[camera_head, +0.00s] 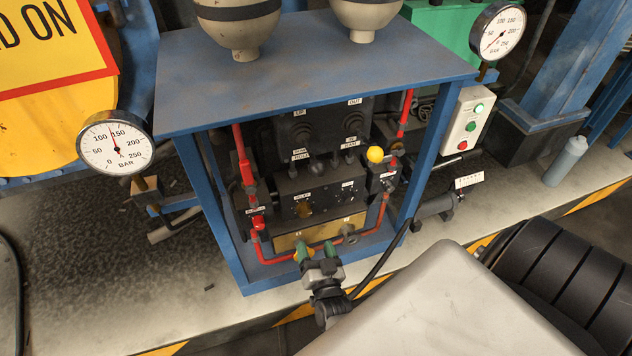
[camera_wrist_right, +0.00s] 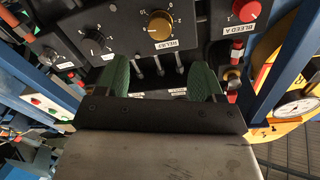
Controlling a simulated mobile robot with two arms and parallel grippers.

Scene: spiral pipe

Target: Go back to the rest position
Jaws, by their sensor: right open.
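My right gripper (camera_head: 317,251) is low in front of the blue-framed panel stand (camera_head: 310,65) in the head view. Its green fingertips are apart with nothing seen between them. In the right wrist view the open gripper (camera_wrist_right: 160,80) faces a dark panel, with small metal levers (camera_wrist_right: 158,66) showing beyond and between the fingers. Whether the fingers touch the panel or pipe is unclear. My left gripper is not in view.
Red pipes (camera_head: 265,250) run around the panel inside the stand. A yellow ball knob (camera_head: 375,154) sticks out at its right. Pressure gauges (camera_head: 115,143) (camera_head: 497,31) flank the stand. A button box (camera_head: 464,120) and a grey bottle (camera_head: 557,163) are to the right.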

